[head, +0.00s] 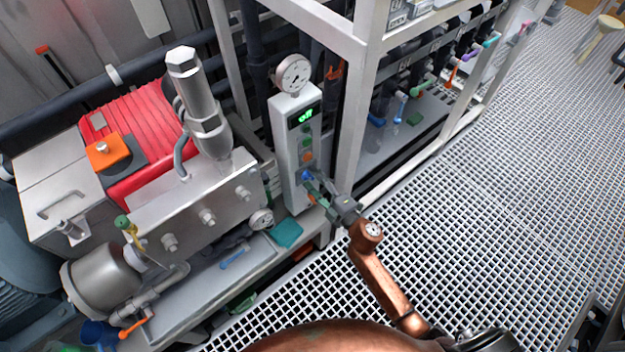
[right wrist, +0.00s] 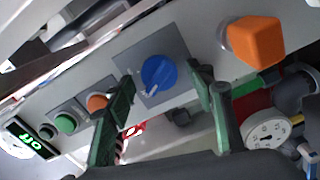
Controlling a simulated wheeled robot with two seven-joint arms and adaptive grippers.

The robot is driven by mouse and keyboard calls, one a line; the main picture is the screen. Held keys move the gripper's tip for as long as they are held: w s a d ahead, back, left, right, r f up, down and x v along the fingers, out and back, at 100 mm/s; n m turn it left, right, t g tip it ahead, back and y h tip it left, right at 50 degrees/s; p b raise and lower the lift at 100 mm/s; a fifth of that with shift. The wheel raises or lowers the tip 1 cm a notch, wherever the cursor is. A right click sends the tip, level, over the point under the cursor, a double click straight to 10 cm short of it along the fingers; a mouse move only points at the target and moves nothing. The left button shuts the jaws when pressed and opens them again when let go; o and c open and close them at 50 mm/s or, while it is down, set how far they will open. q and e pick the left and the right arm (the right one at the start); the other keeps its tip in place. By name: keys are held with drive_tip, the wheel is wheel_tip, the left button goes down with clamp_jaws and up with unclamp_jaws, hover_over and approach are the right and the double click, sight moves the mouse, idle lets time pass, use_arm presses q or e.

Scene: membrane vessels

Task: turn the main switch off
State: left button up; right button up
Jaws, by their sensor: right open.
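A narrow grey control box (head: 284,150) stands upright beside the frame post. Its front has a lit green display (head: 304,115) that appears to read "off", a green button (right wrist: 65,123), an orange button (right wrist: 97,101) and a blue rotary knob (right wrist: 158,75) with a pale pointer mark. A larger orange knob (right wrist: 253,40) sits further along the panel in the right wrist view. No label shows which is the main switch. My right gripper (right wrist: 163,95) is open, its fingers on either side of the blue knob, apparently not touching it. In the head view my right gripper (head: 318,190) is at the box's lower front. My left gripper is out of view.
A pressure gauge (head: 292,73) tops the box. A pump with a red cover (head: 140,140) and a metal block (head: 190,205) stands to the left. A grey frame post (head: 352,130) rises close on the right. The grating floor (head: 480,220) is open to the right.

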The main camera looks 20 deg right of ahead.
drive_tip(key=shift+s, duration=0.2)
drive_tip(key=v, duration=1.1)
drive_tip(key=shift+s+d, duration=0.15)
drive_tip(key=shift+s, duration=0.2)
